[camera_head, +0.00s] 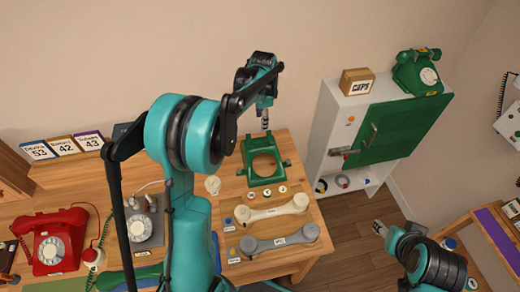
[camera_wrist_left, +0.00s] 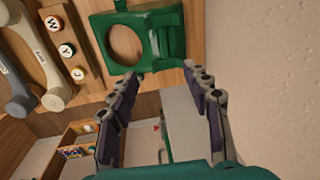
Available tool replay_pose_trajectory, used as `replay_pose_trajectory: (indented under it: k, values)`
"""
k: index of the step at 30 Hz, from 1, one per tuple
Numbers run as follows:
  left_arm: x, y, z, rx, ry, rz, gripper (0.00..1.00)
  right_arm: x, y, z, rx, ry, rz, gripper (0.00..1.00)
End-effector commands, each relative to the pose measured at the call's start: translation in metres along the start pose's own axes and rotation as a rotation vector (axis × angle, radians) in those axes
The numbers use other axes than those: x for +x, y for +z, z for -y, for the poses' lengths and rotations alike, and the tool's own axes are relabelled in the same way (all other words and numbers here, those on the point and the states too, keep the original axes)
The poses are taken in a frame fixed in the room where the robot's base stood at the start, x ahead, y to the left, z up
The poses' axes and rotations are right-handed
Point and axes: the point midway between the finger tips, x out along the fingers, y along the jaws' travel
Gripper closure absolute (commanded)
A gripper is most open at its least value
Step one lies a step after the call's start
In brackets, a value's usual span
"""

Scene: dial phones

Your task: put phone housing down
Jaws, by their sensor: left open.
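The green phone housing (camera_head: 263,182) lies on the wooden table near its back right corner in the head view. Its round opening shows wood through it. In the left wrist view the housing (camera_wrist_left: 164,40) is at the top, just beyond my fingertips. My left gripper (camera_head: 265,125) is at the back edge of the housing; in the left wrist view its two fingers (camera_wrist_left: 160,78) are spread with nothing between them. My right gripper (camera_head: 379,229) is at the lower right, away from the table; its finger gap is too small to tell.
A cream handset (camera_head: 271,209) and a grey handset (camera_head: 279,240) lie in front of the housing, with small round letter caps (camera_head: 267,191) between. A red phone (camera_head: 53,242) and a grey phone (camera_head: 144,225) stand left. A white cabinet (camera_head: 330,120) with a green door stands right.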

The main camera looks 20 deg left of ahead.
Motion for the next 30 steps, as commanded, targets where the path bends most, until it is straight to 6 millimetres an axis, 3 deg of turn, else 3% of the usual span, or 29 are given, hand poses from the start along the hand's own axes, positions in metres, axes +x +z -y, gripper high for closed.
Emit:
replay_pose_trajectory:
  k: [6,12,16,21,24,30]
  values:
    - [-0.066,0.012,-0.068,-0.213,-0.089,-0.092,0.51,0.0,0.0,0.0,0.0,0.0,0.0,0.53]
    - [-0.102,0.033,-0.141,-0.439,-0.151,-0.216,0.51,0.0,0.0,0.0,0.0,0.0,0.0,0.53]
    - [-0.108,0.051,-0.189,-0.584,-0.172,-0.308,0.51,0.0,0.0,0.0,0.0,0.0,0.0,0.53]
    - [-0.1,0.07,-0.237,-0.747,-0.176,-0.419,0.51,0.0,0.0,0.0,0.0,0.0,0.0,0.53]
    - [-0.093,0.078,-0.254,-0.812,-0.172,-0.465,0.51,0.0,0.0,0.0,0.0,0.0,0.0,0.53]
    - [-0.086,0.083,-0.266,-0.866,-0.166,-0.504,0.51,0.0,0.0,0.0,0.0,0.0,0.0,0.53]
